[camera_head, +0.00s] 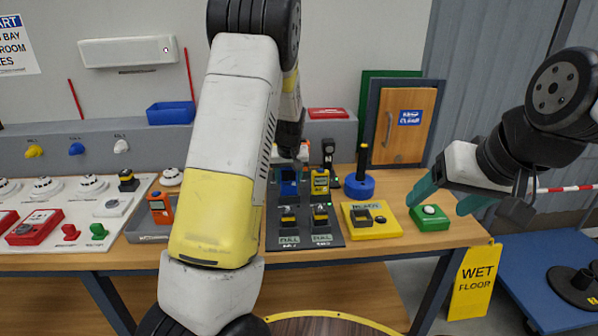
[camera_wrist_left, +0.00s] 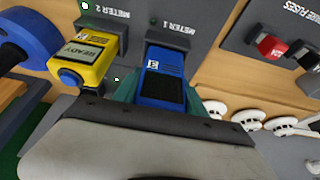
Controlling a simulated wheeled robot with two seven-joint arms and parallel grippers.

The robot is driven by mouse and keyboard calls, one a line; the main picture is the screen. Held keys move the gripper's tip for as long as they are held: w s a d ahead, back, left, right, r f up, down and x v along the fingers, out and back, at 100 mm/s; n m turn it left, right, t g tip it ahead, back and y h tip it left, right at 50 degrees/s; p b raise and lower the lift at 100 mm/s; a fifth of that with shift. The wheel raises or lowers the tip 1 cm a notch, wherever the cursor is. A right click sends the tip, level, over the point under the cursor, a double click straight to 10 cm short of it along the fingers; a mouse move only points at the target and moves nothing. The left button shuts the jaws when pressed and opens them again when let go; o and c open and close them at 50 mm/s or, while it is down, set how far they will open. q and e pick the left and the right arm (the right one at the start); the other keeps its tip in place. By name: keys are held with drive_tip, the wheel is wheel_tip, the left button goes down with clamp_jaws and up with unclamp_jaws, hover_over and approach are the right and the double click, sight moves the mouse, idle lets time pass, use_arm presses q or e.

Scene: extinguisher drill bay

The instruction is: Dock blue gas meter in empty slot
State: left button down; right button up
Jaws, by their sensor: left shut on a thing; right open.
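The blue gas meter (camera_head: 289,186) is at the dark dock panel (camera_head: 274,228), in line with the slot marked METER 1 (camera_wrist_left: 167,30). My left gripper (camera_head: 290,162) is shut on it, with teal fingers on both sides in the left wrist view. There the blue meter (camera_wrist_left: 162,76) has its far end at the slot; I cannot tell whether it is fully seated. A yellow meter (camera_head: 320,181) sits beside it in the METER 2 slot and also shows in the left wrist view (camera_wrist_left: 83,58). My right gripper (camera_head: 443,199) is open and empty by the green button box.
A blue round base with a black post (camera_head: 360,184) stands right of the yellow meter. A yellow box (camera_head: 371,219) and the green button box (camera_head: 429,219) sit on the right of the bench. An orange handheld device (camera_head: 161,208) stands left of my left arm.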

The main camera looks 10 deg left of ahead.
use_arm(q)
drive_tip(key=shift+f, duration=1.1)
idle(0.6)
drive_tip(key=shift+r, duration=0.1)
drive_tip(key=shift+r, duration=2.45)
